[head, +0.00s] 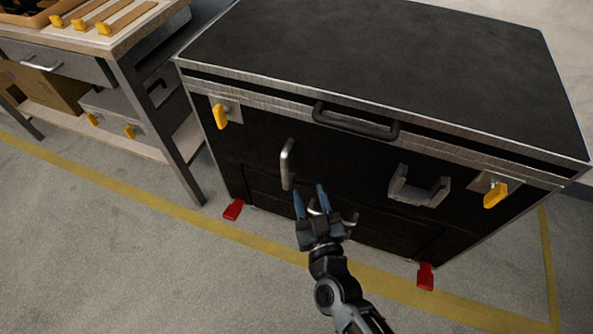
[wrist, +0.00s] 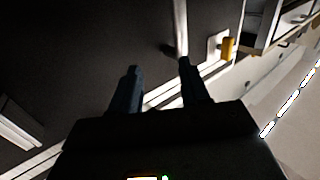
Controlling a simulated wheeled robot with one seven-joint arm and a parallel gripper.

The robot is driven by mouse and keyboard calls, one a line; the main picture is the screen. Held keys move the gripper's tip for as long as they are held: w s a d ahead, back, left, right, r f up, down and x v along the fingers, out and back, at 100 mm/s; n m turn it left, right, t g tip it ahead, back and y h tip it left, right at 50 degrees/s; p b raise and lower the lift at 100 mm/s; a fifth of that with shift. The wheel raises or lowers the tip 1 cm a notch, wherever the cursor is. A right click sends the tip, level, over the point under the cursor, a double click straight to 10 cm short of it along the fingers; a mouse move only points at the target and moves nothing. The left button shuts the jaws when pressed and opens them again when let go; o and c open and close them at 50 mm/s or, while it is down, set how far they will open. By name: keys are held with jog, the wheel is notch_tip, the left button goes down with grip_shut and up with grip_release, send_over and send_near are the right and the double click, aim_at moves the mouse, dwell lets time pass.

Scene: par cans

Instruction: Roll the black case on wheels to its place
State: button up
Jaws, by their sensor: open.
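The black case (head: 390,60) stands upright on the floor in the head view, with a dark lid and silver edge trim. Its front carries two yellow latches (head: 221,115) (head: 495,194), a black lid handle (head: 355,122), an upright silver handle (head: 287,164) and a grey bracket (head: 418,188). Red pedals (head: 233,209) (head: 425,276) show at its lower front corners; its wheels are hidden. My gripper (head: 309,190) is open and empty before the front, just below the upright handle. A low silver handle is partly hidden behind it. The wrist view shows both fingers (wrist: 158,66) apart near the dark panel.
A workbench (head: 70,38) with a drawer, lower shelf and boxes stands close to the case's left. A yellow floor line (head: 150,200) runs along the case's front and turns back at right (head: 547,265). The grey floor (head: 120,270) in front is clear.

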aim_at(286, 168)
jog(key=w+a+b, duration=0.1)
jog(key=w+a, duration=0.1)
jog(key=w, duration=0.1)
jog(key=w+a+b, duration=0.1)
jog(key=w, duration=0.1)
jog(key=w+a+f+b, duration=0.1)
jog(key=w+a, duration=0.1)
jog(key=w, duration=0.1)
jog(key=shift+w+a+b, duration=0.3)
jog(key=shift+w+b, duration=0.05)
jog(key=shift+b, duration=0.05)
jog(key=shift+w+a+r, duration=0.15)
jog(key=shift+w+a, duration=0.05)
jog(key=shift+w, duration=0.45)
jog(key=shift+c, duration=0.3)
grip_shut()
